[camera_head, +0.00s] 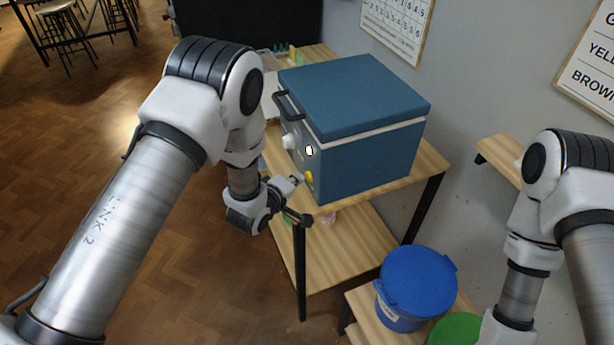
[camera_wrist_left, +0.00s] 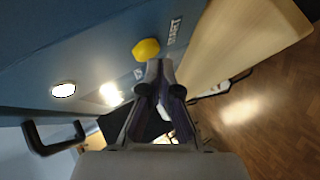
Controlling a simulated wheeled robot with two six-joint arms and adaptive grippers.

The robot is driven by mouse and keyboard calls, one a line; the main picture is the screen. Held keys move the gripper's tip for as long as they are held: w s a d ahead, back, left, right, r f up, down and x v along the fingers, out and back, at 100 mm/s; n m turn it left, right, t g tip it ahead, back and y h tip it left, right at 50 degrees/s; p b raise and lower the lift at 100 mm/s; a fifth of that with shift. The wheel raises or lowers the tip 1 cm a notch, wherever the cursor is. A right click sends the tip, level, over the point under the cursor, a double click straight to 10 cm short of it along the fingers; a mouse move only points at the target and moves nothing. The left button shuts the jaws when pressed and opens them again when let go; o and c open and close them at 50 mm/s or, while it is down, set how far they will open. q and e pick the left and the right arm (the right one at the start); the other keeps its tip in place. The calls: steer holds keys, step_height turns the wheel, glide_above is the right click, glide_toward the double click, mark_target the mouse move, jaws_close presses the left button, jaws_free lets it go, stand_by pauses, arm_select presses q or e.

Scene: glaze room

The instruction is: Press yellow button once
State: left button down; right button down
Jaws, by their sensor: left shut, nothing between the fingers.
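The yellow button (camera_head: 309,176) is on the front of a blue box-shaped kiln (camera_head: 365,165), low near its right front corner. My left gripper (camera_head: 297,180) is in front of the panel, close to the button. In the left wrist view its fingertips (camera_wrist_left: 160,72) are together and empty, just below the button in the picture. A small gap seems to show; contact cannot be told. My right gripper is out of frame.
The kiln stands on a wooden table (camera_head: 425,160) with a lower shelf. Its black handle (camera_head: 287,103) and a round white light (camera_head: 309,150) are on the same front. A blue bucket (camera_head: 417,285) and a green lid (camera_head: 456,330) are at the lower right. Floor at left is clear.

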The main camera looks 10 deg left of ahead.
arm_select(q)
steer(key=shift+s+a, duration=0.25)
steer(key=shift+a, duration=0.1)
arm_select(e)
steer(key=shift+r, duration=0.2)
arm_select(q)
steer(key=s+a, duration=0.1)
steer(key=a, duration=0.1)
steer(key=s+a, duration=0.2)
steer(key=shift+w, duration=0.1)
stand_by(0.7)
